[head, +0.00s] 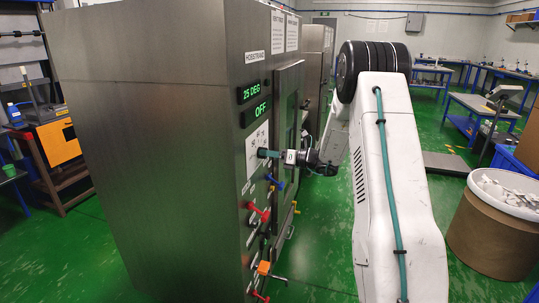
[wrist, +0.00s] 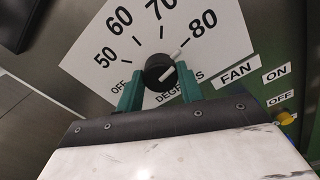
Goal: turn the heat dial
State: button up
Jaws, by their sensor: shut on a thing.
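The heat dial (wrist: 158,72) is a round black knob on a white scale plate (wrist: 95,45) marked OFF, 50, 60, 70 and 80 degrees. A pale pointer line on it slants up and right, roughly toward the 80 mark; its exact setting is hard to read. My gripper (wrist: 160,90) has its green fingers on either side of the knob, shut on it. In the head view my gripper (head: 268,153) reaches the plate on the cabinet front, and its fingers hide the dial there.
The steel cabinet (head: 150,130) has green displays reading 25 DEG (head: 251,91) and OFF (head: 256,112). A FAN label (wrist: 237,73) sits right of the dial. A drum (head: 493,235) stands at right.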

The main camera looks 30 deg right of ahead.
jog(key=shift+d+f, duration=0.1)
jog(key=shift+f, duration=0.05)
jog(key=o, duration=1)
jog(key=shift+s+d, duration=0.1)
jog(key=v, duration=0.7)
jog(key=shift+s, duration=0.3)
jog(key=shift+d, duration=0.15)
